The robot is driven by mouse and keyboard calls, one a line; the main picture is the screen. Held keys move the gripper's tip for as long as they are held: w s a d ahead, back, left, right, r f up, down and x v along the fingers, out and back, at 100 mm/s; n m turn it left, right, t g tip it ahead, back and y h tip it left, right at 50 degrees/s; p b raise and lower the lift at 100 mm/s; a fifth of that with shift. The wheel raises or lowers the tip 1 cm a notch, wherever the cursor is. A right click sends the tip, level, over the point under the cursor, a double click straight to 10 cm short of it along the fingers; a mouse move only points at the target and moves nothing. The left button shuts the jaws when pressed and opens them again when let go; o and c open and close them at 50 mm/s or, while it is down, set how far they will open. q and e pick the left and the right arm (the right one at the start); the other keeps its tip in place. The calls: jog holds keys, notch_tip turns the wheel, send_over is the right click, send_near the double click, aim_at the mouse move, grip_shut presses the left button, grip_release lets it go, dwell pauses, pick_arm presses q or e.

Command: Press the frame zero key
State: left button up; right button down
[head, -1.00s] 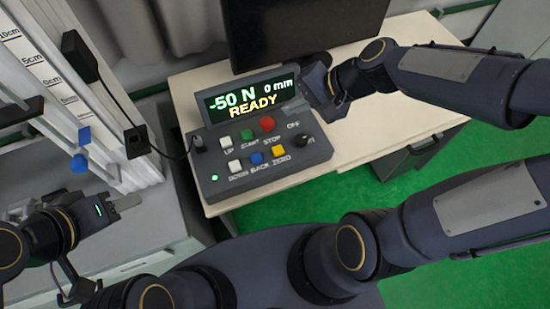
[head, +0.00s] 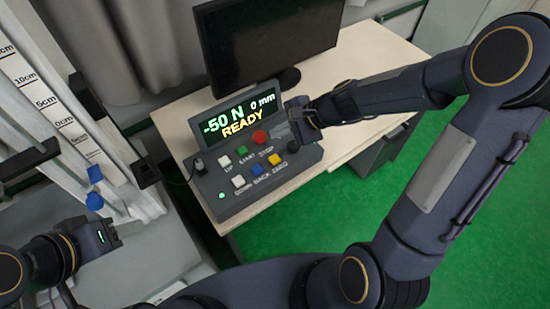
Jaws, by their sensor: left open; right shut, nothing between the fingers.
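The control box (head: 212,180) stands on the table, its display (head: 238,116) reading "-50 N", "0 mm" and "READY". The yellow ZERO key (head: 276,160) is at the right end of its lower key row, beside the blue BACK key (head: 257,170). The red STOP key (head: 260,138) is above it in the upper row. My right gripper (head: 284,131) is shut and empty, over the right side of the box, just right of the STOP key and above the ZERO key. It hides the box's right knob. My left gripper (head: 117,235) is open at the lower left, away from the box.
A dark monitor (head: 270,40) stands behind the box on the pale table (head: 385,65). At the left is the tower with its centimetre scale (head: 45,100) and blue knobs (head: 94,174). A black lever-like knob (head: 198,167) rises at the box's left edge. Green floor is open at right.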

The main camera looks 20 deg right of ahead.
aim_at(279, 159)
jog(key=shift+f+b, duration=3.75)
jog(key=shift+f, duration=0.55)
jog(key=shift+f, duration=0.1)
jog(key=shift+f+b, duration=0.3)
jog(key=shift+b, duration=0.15)
jog(key=shift+f+b, duration=0.5)
jog(key=shift+r, duration=0.1)
jog(key=shift+r+p, duration=0.8)
jog(key=shift+r, duration=0.05)
notch_tip(279, 159, up, 5)
jog(key=p, duration=0.4)
